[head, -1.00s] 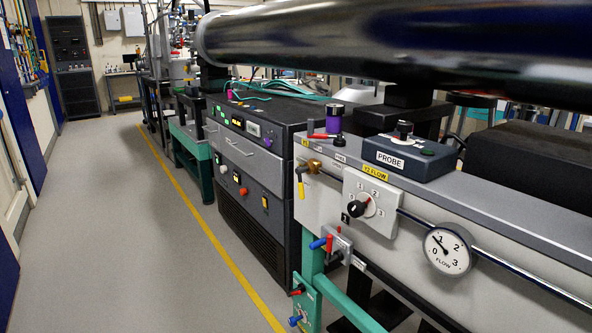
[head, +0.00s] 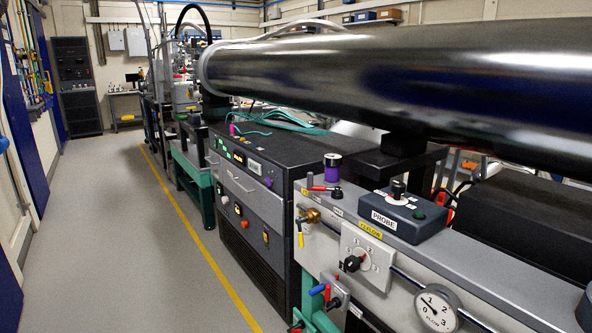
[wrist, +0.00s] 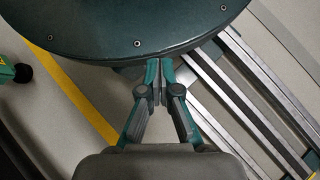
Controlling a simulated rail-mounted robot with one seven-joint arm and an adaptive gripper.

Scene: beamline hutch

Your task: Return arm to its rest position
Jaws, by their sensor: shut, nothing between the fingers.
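My gripper (wrist: 161,93) shows in the wrist view with its two fingers together and nothing between them. It points at a dark green round plate (wrist: 130,30), which looks like part of my own base; I cannot tell the exact gap between them. The gripper and arm do not show in the head view.
A long steel beam tube (head: 330,85) runs above the bench. The grey aisle floor (head: 110,240) at left is clear, bordered by a yellow line (head: 200,250).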

